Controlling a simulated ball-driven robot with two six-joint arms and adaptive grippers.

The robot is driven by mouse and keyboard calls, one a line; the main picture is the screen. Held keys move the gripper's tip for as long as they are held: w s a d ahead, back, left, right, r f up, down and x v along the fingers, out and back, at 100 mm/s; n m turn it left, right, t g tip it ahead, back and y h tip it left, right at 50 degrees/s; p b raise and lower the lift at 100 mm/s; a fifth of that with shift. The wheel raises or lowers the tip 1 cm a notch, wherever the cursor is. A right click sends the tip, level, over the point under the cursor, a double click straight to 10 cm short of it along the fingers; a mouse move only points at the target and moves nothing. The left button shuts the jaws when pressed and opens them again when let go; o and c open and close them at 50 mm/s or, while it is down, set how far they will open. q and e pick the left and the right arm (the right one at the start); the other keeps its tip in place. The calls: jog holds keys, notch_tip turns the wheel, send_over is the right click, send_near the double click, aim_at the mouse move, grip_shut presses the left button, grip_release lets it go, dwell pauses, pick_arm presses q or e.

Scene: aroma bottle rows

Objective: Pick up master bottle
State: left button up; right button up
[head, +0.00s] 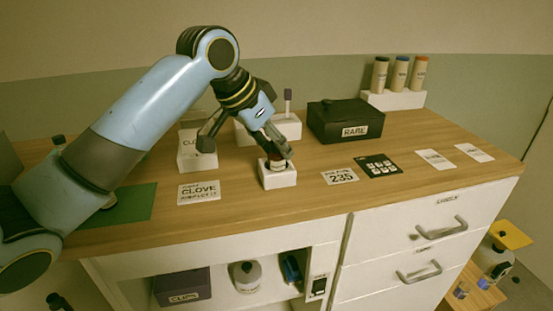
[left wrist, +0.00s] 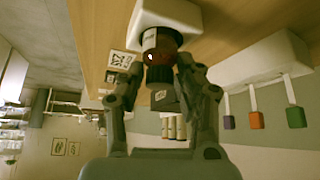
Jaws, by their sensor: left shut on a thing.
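The master bottle, a small dark red-brown bottle with a pale label and dark cap, shows upside down in the left wrist view (left wrist: 160,42). In the head view the bottle (head: 277,164) is mostly hidden by the fingers. It stands in or just above a white block (head: 278,180) on the wooden counter; I cannot tell whether it is lifted. My left gripper (head: 276,150) comes down over it and is shut on it near the cap, as the left wrist view also shows (left wrist: 158,72). My right gripper is not in view.
A black box labelled RARE (head: 345,120) and a white rack of three capped tubes (head: 393,99) stand behind to the right. A CLOVE card (head: 199,192), a 235 card (head: 340,176) and a black keypad (head: 378,165) lie near the block.

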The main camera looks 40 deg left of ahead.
pick_arm(q)
jog(key=shift+r, duration=0.55)
jog(key=r, duration=0.1)
jog(key=d+r, duration=0.1)
jog(key=r, duration=0.1)
jog(key=shift+s+r, duration=0.2)
jog(key=shift+r, duration=0.1)
jog(key=s+d+r+p, duration=0.2)
jog(key=s+d+r, duration=0.2)
jog(key=d, duration=0.5)
notch_tip(320, 180, up, 2)
jog(key=shift+s+d+r, duration=0.2)
jog(key=shift+s+d, duration=0.05)
jog(key=shift+s, duration=0.15)
